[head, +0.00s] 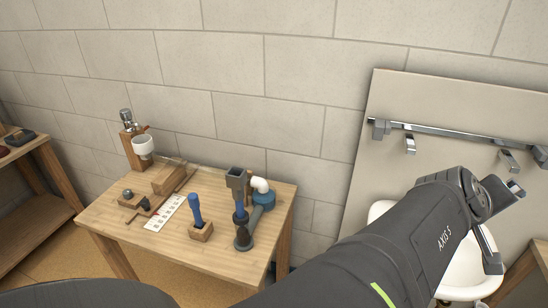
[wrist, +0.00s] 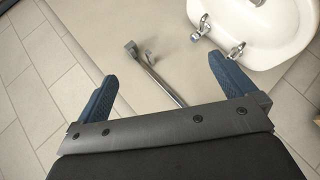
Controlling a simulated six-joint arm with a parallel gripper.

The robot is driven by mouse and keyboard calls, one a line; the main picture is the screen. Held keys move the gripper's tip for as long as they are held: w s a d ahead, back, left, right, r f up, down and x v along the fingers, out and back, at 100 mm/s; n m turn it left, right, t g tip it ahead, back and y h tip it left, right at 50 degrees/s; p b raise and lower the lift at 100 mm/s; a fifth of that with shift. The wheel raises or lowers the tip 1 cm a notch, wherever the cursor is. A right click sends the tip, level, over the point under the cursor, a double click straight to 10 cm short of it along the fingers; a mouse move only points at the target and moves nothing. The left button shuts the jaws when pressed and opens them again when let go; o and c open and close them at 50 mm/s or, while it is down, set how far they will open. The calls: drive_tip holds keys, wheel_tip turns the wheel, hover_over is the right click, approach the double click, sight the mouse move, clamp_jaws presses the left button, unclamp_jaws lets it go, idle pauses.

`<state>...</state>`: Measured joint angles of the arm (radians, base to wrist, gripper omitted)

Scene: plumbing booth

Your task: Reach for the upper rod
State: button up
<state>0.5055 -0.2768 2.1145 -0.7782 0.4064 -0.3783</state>
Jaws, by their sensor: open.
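A grey metal rod (head: 450,132) runs across the upper part of a pale board in the head view, with a block at its left end and small brackets below it. In the wrist view a metal rod (wrist: 158,80) shows between the blue fingers and runs out of sight behind my gripper's body. I cannot tell if it is the same rod. My gripper (wrist: 161,70) is open and empty, fingers spread to either side of the rod in the picture. In the head view my gripper (head: 503,225) is below the rod, partly hidden by my arm.
A white sink (wrist: 262,30) with two metal taps (wrist: 236,52) lies at the upper right of the wrist view. The pale board (head: 400,95) leans by the brick wall. A wooden table (head: 130,235) with tools and pipe fittings stands left of my arm.

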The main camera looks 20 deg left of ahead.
drive_tip(key=w+a+f+n+t+y, duration=0.2)
drive_tip(key=w+a+n+t+y, duration=0.15)
drive_tip(key=w+a, duration=0.4)
drive_tip(key=w+a+f+n+y, duration=0.1)
drive_tip(key=w+a+f+y, duration=0.2)
drive_tip(key=a, duration=0.7)
drive_tip(key=w+a+f+n+y, duration=0.1)
drive_tip(key=a+f+y, duration=0.35)
drive_tip(key=a, duration=0.55)
drive_tip(key=s+a+f+y, duration=0.2)
drive_tip(key=s+a+f, duration=0.15)
drive_tip(key=a, duration=0.45)
drive_tip(key=s+a+f+y, duration=0.2)
drive_tip(key=s+a+f, duration=0.15)
drive_tip(key=a, duration=0.55)
drive_tip(key=s+a+f+m+g+y, duration=0.1)
drive_tip(key=s+a+f+y, duration=0.1)
drive_tip(key=s+a, duration=0.3)
drive_tip(key=s+a+f+g+y, duration=0.1)
drive_tip(key=s+a+f+g, duration=0.15)
drive_tip(key=s, duration=0.55)
drive_tip(key=w+a+f+t, duration=0.1)
drive_tip(key=w+a+f, duration=0.2)
drive_tip(key=w+a, duration=0.3)
drive_tip(key=shift+w+a+f, duration=0.15)
drive_tip(key=shift+a+f, duration=0.15)
drive_tip(key=shift+a, duration=0.35)
drive_tip(key=v, duration=1)
